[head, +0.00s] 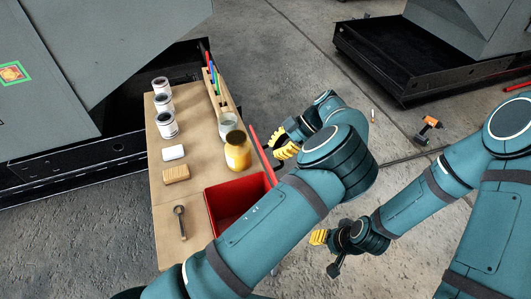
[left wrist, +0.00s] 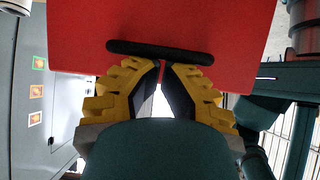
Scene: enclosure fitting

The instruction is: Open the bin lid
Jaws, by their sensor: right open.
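The red bin (head: 236,212) stands at the front right of the bench, and its red inside shows from above. Its red lid (head: 260,150) stands up on the bin's right side, seen almost edge-on. My left gripper (head: 283,147) is just right of the lid. In the left wrist view the lid (left wrist: 160,20) fills the top, with a black bar handle (left wrist: 160,48) across it. The left gripper's fingertips (left wrist: 162,66) are nearly together at the handle's lower edge; I cannot tell whether they hold it. My right gripper (head: 325,252) is open and empty, low right of the bin.
The bench (head: 190,222) carries several jars, including a yellow jar (head: 237,152), a white block (head: 173,152), a tan block (head: 176,173), a wrench (head: 180,222) and a pen rack (head: 222,95). An orange drill (head: 430,127) lies on the floor at right.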

